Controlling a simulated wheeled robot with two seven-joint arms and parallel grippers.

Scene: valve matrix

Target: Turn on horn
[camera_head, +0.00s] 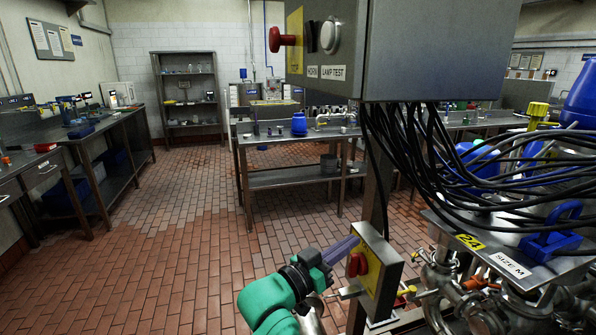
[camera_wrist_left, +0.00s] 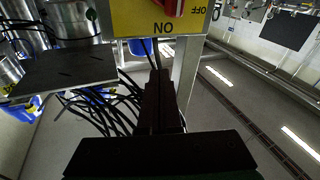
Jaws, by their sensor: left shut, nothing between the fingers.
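A grey control box (camera_head: 420,50) hangs at the top centre-right. Its left face carries a label reading HORN (camera_head: 312,71) below a dark switch (camera_head: 311,37), beside a pale round button (camera_head: 330,36) labelled LAMP TEST. My left gripper (camera_head: 350,243) is lower down, shut and empty, beside a smaller box with a yellow plate (camera_head: 376,262) and red knob (camera_head: 357,265). In the left wrist view my shut dark fingers (camera_wrist_left: 160,75) point toward that yellow plate (camera_wrist_left: 135,22), which reads ON and OFF upside down. I cannot tell whether they touch it. My right gripper is out of view.
A red mushroom button (camera_head: 283,40) sticks out left of the horn switch. Black cables (camera_head: 430,150) hang under the grey box, over pipework and blue valve handles at the right. The brick floor left of the boxes is clear.

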